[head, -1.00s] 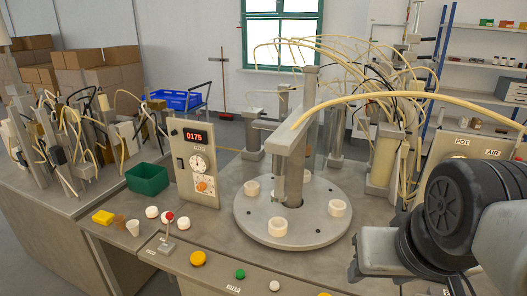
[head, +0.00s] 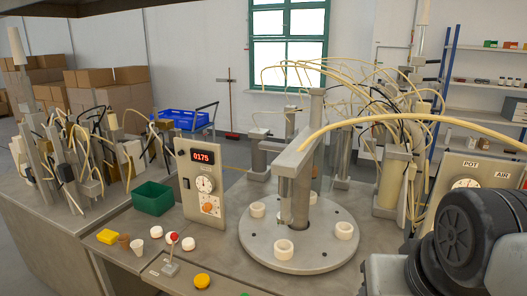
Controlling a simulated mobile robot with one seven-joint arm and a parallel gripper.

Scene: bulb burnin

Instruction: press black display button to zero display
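The red digital display (head: 202,157) reads 0175. It is at the top of an upright beige control panel (head: 207,222) left of centre in the head view. A small black button-like spot (head: 181,152) shows at the panel's upper left edge, beside the display. The panel also has a round dial and an orange knob below the display. My arm is at the lower right, well to the right of the panel and apart from it. Only part of my gripper (head: 388,273) shows at the bottom edge; its fingertips are cut off, so its opening cannot be told.
A round turntable (head: 298,258) with white rings and a central post stands between the panel and my arm. A red-tipped lever (head: 172,255), a yellow button (head: 202,281) and small cups are in front of the panel. A green bin (head: 152,198) is left of it. Yellow hoses arch above.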

